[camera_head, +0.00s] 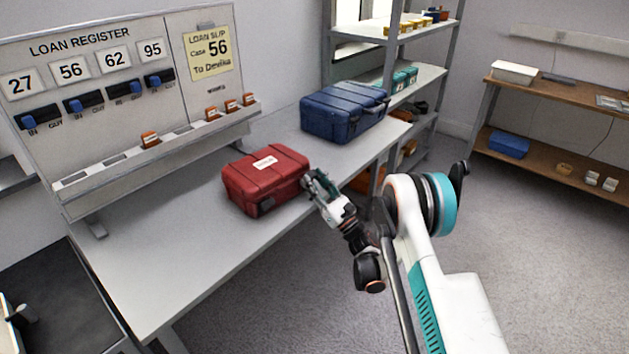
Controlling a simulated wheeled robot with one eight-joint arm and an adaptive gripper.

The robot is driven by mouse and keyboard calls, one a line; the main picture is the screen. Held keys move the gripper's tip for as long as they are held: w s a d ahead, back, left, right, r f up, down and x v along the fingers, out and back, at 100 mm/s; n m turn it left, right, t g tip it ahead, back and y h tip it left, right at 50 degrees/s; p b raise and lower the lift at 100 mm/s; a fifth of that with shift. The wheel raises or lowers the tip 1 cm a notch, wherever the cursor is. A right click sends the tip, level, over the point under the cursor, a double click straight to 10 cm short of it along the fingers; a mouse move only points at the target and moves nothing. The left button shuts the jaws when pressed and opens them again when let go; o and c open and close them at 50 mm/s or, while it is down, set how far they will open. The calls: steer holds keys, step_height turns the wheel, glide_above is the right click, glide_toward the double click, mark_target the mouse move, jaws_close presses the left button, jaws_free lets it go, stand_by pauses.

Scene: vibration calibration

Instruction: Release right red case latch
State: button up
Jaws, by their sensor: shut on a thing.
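The red case (263,180) sits closed on the grey table, with a white label on its lid. My gripper (309,180) is at the right end of the case's front side, touching or very near it, where the right latch would be. The fingers hide that latch, so its position cannot be made out. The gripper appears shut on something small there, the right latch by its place.
A blue case (343,111) stands behind on the same table (165,265). The loan register board (110,80) rises along the table's back edge. Metal shelves (455,60) stand beyond, and a wooden bench (560,172) is at right. The table's left part is clear.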

steer(key=shift+f+t+y, duration=0.25)
steer(key=shift+t+y, duration=0.25)
steer(key=shift+y, duration=0.1)
steer(key=o, duration=1.1)
steer(key=shift+c, duration=0.2)
steer(key=shift+r, duration=0.15)
step_height(320, 180, up, 10)
